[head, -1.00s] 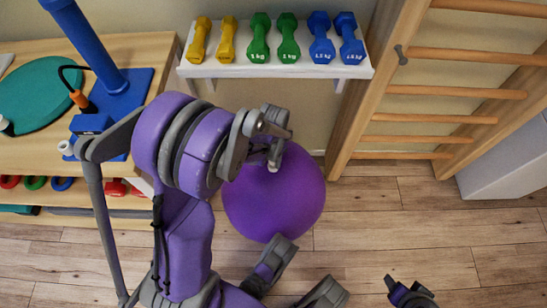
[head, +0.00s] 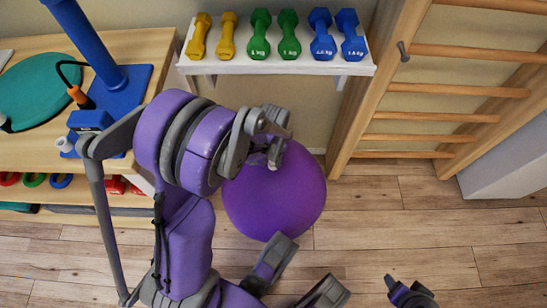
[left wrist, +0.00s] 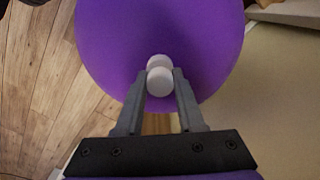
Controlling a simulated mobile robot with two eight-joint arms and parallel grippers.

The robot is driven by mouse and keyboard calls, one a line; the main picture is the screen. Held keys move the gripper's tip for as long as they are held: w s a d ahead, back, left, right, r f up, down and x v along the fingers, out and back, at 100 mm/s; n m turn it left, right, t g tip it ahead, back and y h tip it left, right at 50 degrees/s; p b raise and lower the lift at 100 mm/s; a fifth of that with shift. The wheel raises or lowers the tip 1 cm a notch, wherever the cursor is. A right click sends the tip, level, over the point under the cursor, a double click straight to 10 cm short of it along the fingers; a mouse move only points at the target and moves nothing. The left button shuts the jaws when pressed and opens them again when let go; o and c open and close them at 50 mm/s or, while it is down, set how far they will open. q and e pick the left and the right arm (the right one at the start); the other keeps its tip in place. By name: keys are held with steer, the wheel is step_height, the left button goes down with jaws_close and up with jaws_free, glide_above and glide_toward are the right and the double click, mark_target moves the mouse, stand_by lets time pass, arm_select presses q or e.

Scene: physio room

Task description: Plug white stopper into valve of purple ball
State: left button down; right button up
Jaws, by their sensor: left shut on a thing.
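The large purple ball (head: 285,200) rests on the floor below the dumbbell shelf, partly covered by my left arm. My left gripper (head: 273,160) is at the ball's upper part in the head view. In the left wrist view my left gripper (left wrist: 159,85) is shut on the white stopper (left wrist: 159,82), with the purple ball (left wrist: 205,40) right behind it. A second white round part shows just beyond the stopper; I cannot tell whether it is the valve or part of the stopper. Contact with the ball is unclear. Grey and purple parts of mine show at the bottom; the right fingertips are not clear.
A white shelf (head: 280,68) with several dumbbells is above the ball. Wooden wall bars (head: 440,90) stand to the right. A wooden bench (head: 140,50) at left holds a blue pump (head: 130,85) and a teal disc (head: 40,88).

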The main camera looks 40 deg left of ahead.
arm_select(q)
steer(key=shift+s+d+f+b, duration=0.2)
steer(key=shift+d+f+b, duration=0.05)
steer(key=shift+f+b, duration=0.2)
stand_by(0.4)
steer(key=shift+c, duration=2.3)
jaws_free()
steer(key=shift+o, duration=0.3)
steer(key=shift+w+a+r+p, duration=0.1)
steer(key=shift+w+r+p, duration=0.1)
steer(key=shift+r+p, duration=0.8)
steer(key=shift+a+r+p, duration=0.15)
steer(key=shift+r+p, duration=1.7)
steer(key=shift+r, duration=0.65)
